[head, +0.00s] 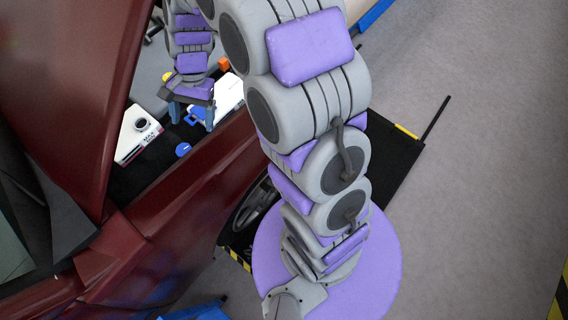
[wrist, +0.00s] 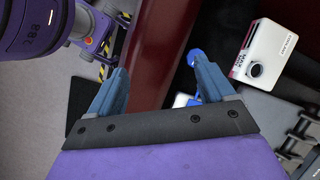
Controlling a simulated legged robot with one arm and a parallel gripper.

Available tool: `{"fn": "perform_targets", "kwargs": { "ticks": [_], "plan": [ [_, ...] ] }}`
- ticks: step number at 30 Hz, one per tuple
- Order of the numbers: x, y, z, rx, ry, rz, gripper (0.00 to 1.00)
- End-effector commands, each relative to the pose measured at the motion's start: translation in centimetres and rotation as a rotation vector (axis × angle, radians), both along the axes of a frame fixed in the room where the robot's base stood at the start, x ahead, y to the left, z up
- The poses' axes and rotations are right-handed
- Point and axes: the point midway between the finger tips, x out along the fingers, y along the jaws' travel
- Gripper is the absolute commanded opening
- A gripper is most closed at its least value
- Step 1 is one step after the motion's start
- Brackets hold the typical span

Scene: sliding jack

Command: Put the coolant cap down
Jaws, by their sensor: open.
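A small round blue cap (head: 183,149), which looks like the coolant cap, lies on the dark surface inside the car's engine bay. It also shows in the wrist view (wrist: 195,55), partly hidden behind the right finger. My gripper (head: 191,122) is open above the bay, with the cap outside its fingers in the head view. In the wrist view, my gripper (wrist: 162,72) has its fingers wide apart with nothing held. A white tank (head: 138,132) with MAX lettering and a round dark opening stands left of the cap; it also shows in the wrist view (wrist: 268,50).
A second white container (head: 230,92) and a blue part (head: 195,115) sit by my fingers in the head view. The dark red car body (head: 190,205) and raised hood (head: 75,80) border the bay. Open grey floor (head: 480,150) lies to the right.

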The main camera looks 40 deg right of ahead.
Motion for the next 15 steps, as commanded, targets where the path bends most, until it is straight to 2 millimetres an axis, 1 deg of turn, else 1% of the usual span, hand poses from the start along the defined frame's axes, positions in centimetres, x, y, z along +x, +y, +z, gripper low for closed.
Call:
{"fn": "perform_targets", "kwargs": {
  "ticks": [1,5,6,9,14,15],
  "plan": [
    [-1.4,-0.2,1.2,-0.009,-0.017,0.043,0.82],
    [-5.2,-1.1,3.8,-0.033,-0.054,0.165,0.82],
    [-6.4,-1.4,4.5,-0.041,-0.064,0.203,0.82],
    [-9.4,-2.2,6.1,-0.064,-0.091,0.295,0.82],
    [-14.4,-3.7,8.0,-0.101,-0.126,0.435,0.82],
    [-15.7,-4.2,8.3,-0.111,-0.129,0.472,0.82]
  ]
}}
